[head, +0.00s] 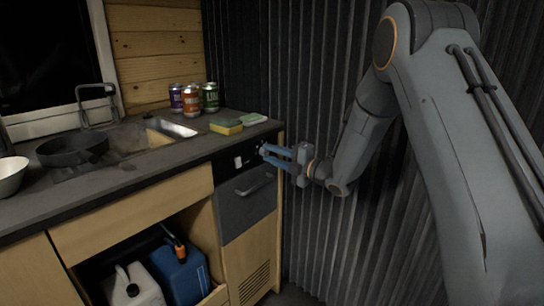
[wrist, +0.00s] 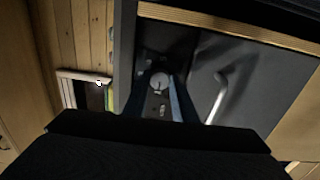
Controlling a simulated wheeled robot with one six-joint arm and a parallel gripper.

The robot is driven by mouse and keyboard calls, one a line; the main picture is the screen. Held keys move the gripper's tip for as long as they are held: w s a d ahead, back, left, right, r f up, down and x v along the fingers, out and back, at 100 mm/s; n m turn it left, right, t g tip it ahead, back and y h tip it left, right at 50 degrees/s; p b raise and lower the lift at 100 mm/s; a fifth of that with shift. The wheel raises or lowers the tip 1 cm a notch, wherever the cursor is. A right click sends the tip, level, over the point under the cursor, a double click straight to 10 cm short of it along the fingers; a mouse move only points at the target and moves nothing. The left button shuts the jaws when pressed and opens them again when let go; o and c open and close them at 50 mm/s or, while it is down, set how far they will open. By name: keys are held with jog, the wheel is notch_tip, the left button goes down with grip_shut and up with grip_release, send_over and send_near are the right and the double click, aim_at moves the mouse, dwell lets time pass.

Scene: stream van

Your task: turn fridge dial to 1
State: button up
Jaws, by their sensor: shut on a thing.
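The fridge (head: 246,205) is a dark-fronted unit with a bar handle, set under the right end of the counter. Its dial (wrist: 159,82) is a small round light-grey knob on the dark control strip, seen in the wrist view between the fingers. My gripper (head: 265,151) reaches the upper right of the fridge front in the head view, where its blue fingers hide the dial. In the wrist view my gripper (wrist: 161,88) is shut on the dial, one finger on each side. The number the dial points to is too small to read.
The fridge's bar handle (wrist: 218,97) lies right of the fingers in the wrist view. Several cans (head: 191,100) and a sponge (head: 226,126) stand on the counter (head: 130,182) above. A corrugated dark wall (head: 310,80) is close on the right.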

jog(key=o, duration=1)
jog(key=shift+o, duration=0.2)
jog(key=v, duration=0.7)
jog(key=shift+s+d, duration=0.3)
jog(key=shift+w, duration=0.1)
